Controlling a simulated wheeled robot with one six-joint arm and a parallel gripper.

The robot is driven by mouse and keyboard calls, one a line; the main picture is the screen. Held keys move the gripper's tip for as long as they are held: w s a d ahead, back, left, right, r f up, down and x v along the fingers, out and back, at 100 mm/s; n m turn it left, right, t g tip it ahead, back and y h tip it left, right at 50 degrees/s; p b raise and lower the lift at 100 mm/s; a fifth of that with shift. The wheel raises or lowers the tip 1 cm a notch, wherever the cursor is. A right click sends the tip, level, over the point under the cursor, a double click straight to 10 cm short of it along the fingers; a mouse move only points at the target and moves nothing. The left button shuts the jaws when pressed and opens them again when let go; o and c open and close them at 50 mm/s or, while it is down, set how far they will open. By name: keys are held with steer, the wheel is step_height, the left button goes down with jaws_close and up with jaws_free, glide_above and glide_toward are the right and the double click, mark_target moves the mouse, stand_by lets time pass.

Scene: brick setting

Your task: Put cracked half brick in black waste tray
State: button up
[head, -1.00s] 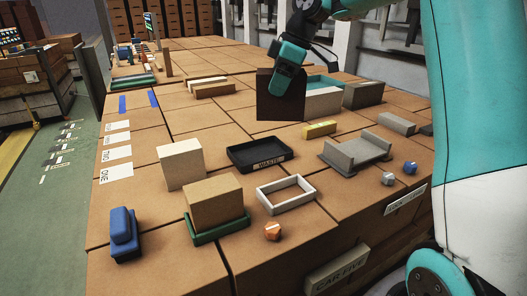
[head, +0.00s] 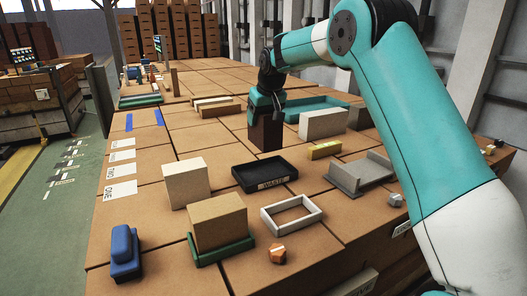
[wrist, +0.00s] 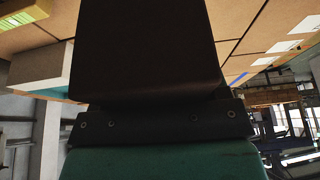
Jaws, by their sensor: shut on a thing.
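My gripper (head: 266,108) is shut on a dark brown block (head: 265,134), which hangs upright just behind the black waste tray. The block fills the upper middle of the wrist view (wrist: 145,50), against the dark gripper edge (wrist: 155,125). It may be the cracked half brick, but no crack shows. The black waste tray (head: 262,173), labelled WASTE on its front, lies empty on the table. Whether the block's lower end touches the table cannot be told.
Right of the tray are a yellow block (head: 325,150) and a grey channel piece (head: 358,176). A white frame (head: 291,213) lies in front; a cream block (head: 185,184) stands left. Behind right are a pale block (head: 323,123) and a teal tray (head: 342,101).

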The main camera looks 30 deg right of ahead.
step_height(320, 180, down, 11)
steer(key=p, duration=0.3)
steer(key=shift+f, duration=0.1)
steer(key=o, duration=1.3)
steer(key=shift+f, duration=0.1)
